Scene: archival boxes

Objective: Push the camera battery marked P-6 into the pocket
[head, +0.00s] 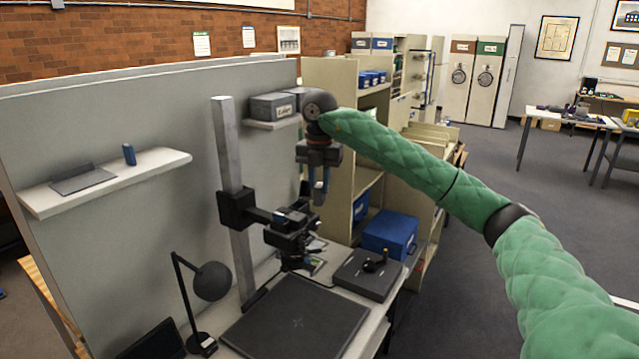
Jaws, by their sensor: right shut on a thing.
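My right gripper (319,188), at the end of the green-sleeved arm, points down above the copy stand's camera (290,232). It is shut on a small bluish thing, which looks like a camera battery; the fingers hide most of it and no P-6 mark is legible. It is held in the air, apart from the camera as far as I can tell. A similar small blue block (129,154) stands upright on the left wall shelf, beside a flat grey holder (85,178). I cannot make out a pocket. My left gripper is not in view.
The copy stand's column (229,180) rises left of the gripper. A desk lamp (211,282), a dark baseboard (296,318), a dark flat box (368,274) and a blue box (390,235) surround it. A grey labelled box (273,106) sits on a small shelf behind.

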